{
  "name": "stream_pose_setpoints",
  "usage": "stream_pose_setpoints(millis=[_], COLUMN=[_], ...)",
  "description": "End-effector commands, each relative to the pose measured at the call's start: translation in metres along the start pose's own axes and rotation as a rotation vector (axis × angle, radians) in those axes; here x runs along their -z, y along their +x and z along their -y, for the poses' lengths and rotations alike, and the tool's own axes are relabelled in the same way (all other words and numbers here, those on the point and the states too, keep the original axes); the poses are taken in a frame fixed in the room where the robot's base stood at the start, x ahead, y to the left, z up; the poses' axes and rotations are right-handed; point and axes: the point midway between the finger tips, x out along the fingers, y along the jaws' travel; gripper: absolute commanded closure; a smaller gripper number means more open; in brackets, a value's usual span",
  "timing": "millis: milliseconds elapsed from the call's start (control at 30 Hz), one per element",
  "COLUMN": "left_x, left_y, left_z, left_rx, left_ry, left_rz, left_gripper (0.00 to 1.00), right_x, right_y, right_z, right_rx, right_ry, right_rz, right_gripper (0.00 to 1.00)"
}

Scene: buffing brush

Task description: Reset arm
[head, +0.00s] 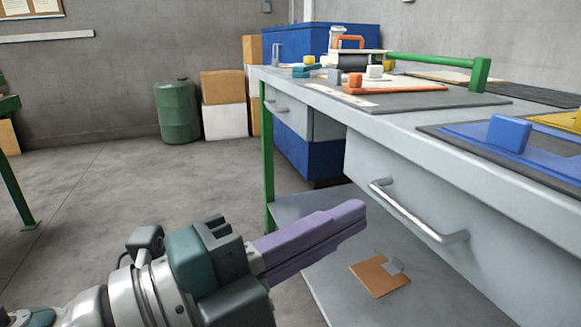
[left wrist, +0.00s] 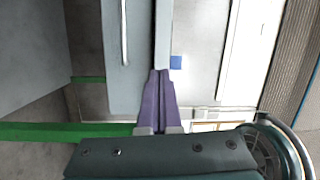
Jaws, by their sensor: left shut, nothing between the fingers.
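My left gripper (head: 352,218) comes in from the lower left in the head view. Its purple fingers are shut with nothing between them. They point right, in front of the workbench drawer (head: 440,200) and left of its metal handle (head: 415,213). In the left wrist view the shut fingers (left wrist: 160,75) point at the bench, apart from anything I can make out. My right gripper is in neither view.
The workbench top (head: 395,117) holds a blue block on a board (head: 508,134), an orange-handled tool (head: 352,88) and a green bar (head: 435,62). A brown piece (head: 378,278) lies on the lower shelf (head: 325,265). A green barrel (head: 177,112) stands behind. Open floor lies left.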

Motion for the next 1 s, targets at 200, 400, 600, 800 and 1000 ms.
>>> stream_pose_setpoints(millis=[200,400,600,800,1000], left_x=[-0.051,-0.072,-0.029,0.057,0.088], left_y=[-0.034,-0.110,-0.193,-0.260,-0.267], left_z=[0.138,0.186,0.213,0.252,0.324], left_rx=[0.133,0.133,0.021,-0.180,-0.238], left_ry=[-0.396,-0.809,-1.211,-1.543,-1.603], left_rz=[0.509,0.959,1.344,1.642,1.698], left_gripper=[1.00,1.00,1.00,1.00,1.00], right_x=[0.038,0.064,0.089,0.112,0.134], right_y=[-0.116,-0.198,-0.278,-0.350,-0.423], right_z=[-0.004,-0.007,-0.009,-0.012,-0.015], right_rx=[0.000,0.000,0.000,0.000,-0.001], right_ry=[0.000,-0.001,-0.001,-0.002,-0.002], right_rz=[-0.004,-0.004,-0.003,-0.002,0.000], right_gripper=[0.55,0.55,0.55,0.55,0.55])
